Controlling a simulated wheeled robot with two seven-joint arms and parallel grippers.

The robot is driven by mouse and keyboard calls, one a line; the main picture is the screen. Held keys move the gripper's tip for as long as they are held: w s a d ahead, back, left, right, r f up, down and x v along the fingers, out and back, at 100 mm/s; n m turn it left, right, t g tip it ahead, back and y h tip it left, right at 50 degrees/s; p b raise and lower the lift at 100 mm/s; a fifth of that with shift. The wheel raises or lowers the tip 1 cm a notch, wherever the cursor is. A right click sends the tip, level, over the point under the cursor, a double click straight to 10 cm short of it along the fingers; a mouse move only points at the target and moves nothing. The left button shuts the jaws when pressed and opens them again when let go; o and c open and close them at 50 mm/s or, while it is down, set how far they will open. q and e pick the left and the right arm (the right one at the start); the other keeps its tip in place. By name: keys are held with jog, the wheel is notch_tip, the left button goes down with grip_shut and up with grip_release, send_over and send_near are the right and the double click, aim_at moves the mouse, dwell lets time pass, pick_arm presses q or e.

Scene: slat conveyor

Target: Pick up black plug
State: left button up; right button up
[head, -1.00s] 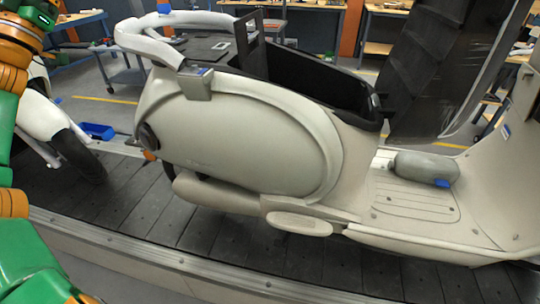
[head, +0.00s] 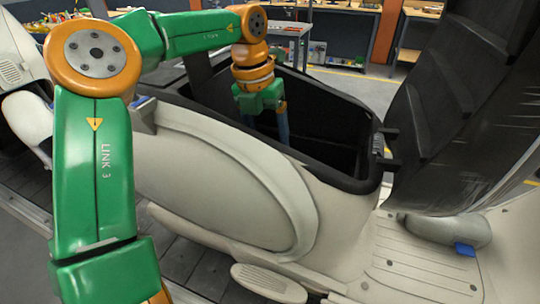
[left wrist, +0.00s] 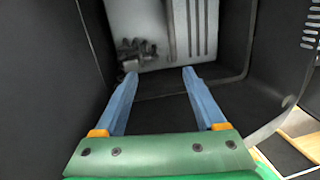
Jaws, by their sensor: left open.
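My left gripper (head: 283,132) reaches down into the open black under-seat compartment (head: 342,150) of the beige scooter. In the left wrist view its two blue fingers (left wrist: 159,72) are spread apart with nothing between them. A small dark knobby object (left wrist: 138,50) lies ahead of the fingertips, against a pale grey panel and a little left of the middle; it may be the black plug, but I cannot tell for sure. In the head view the plug cannot be made out. My right gripper is not in view.
The compartment's black walls stand close around my left gripper. The raised dark seat (head: 440,100) is at the right. A grey rounded bundle (head: 440,228) with a blue tab lies on the scooter's footboard (head: 405,270). Workbenches stand behind.

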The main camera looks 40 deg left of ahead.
pick_arm(q)
jog(key=shift+g+y, duration=0.5)
jog(key=shift+g, duration=0.2)
jog(key=a+f, duration=0.1)
jog(key=f, duration=0.2)
jog(key=s+a+f+p, duration=0.1)
jog(key=f, duration=0.2)
jog(key=a+f, duration=0.1)
jog(key=f, duration=0.3)
jog(key=shift+s+a, duration=0.4)
jog(key=shift+f, duration=0.5)
grip_shut()
